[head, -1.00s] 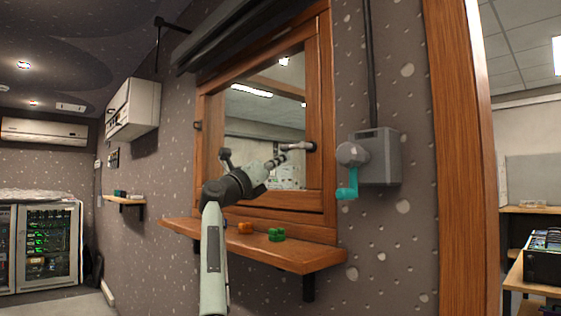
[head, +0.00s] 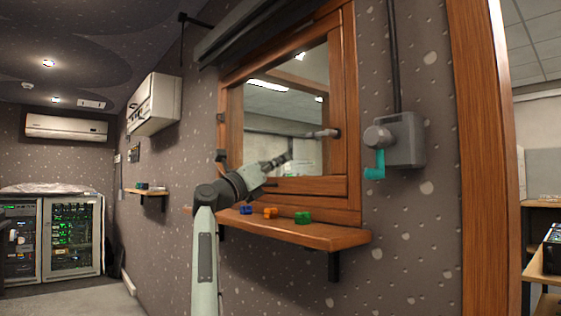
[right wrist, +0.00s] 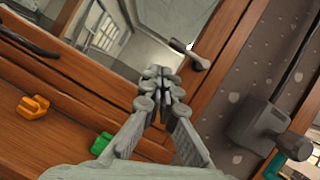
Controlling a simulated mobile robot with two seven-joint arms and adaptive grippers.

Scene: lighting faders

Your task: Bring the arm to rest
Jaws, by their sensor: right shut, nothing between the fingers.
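My right arm (head: 205,255) rises from the bottom of the head view and bends toward the window. Its gripper (head: 286,158) is shut and empty, in front of the lower part of the window pane, apart from the black-tipped handle (head: 322,134) on the frame. In the right wrist view the closed fingers (right wrist: 160,78) meet at the tips with nothing between them. The window handle (right wrist: 198,58) shows there beyond and right of the fingertips. My left gripper is not in view.
Below the window, a wooden shelf (head: 315,236) holds blue (head: 246,210), orange (head: 270,212) and green (head: 302,217) pieces. A grey wall box (head: 405,140) with a teal lever (head: 375,167) is right of the window. Floor is open at left.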

